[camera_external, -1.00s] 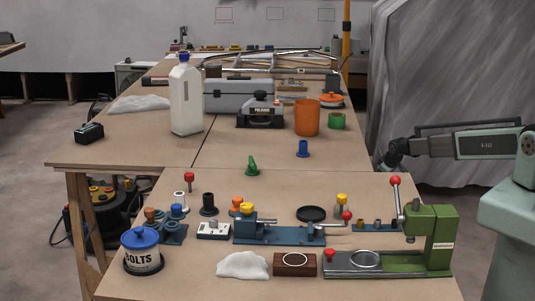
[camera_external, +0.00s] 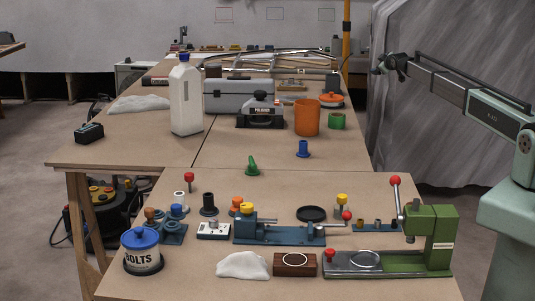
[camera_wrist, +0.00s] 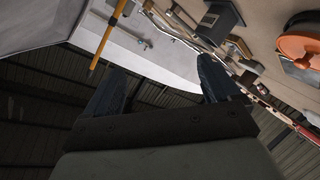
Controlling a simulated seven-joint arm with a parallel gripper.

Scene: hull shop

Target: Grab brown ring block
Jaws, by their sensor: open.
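The brown ring block (camera_external: 284,270), a low brown block with a pale ring on top, lies at the front of the near table in the external view. It sits between a white cloth-like lump (camera_external: 242,265) and the green press (camera_external: 430,245). My gripper (camera_external: 379,67) is raised high at the upper right, far above and behind the block. In the wrist view my gripper (camera_wrist: 160,84) has its two dark fingers spread apart, with nothing between them. The block is not in the wrist view.
The press has a red-knobbed lever (camera_external: 396,182) standing up right of the block. A blue clamp fixture (camera_external: 280,236) lies behind it. A blue-lidded bolts tin (camera_external: 141,252) stands at left. An orange cup (camera_external: 307,118) and white bottle (camera_external: 186,100) stand farther back.

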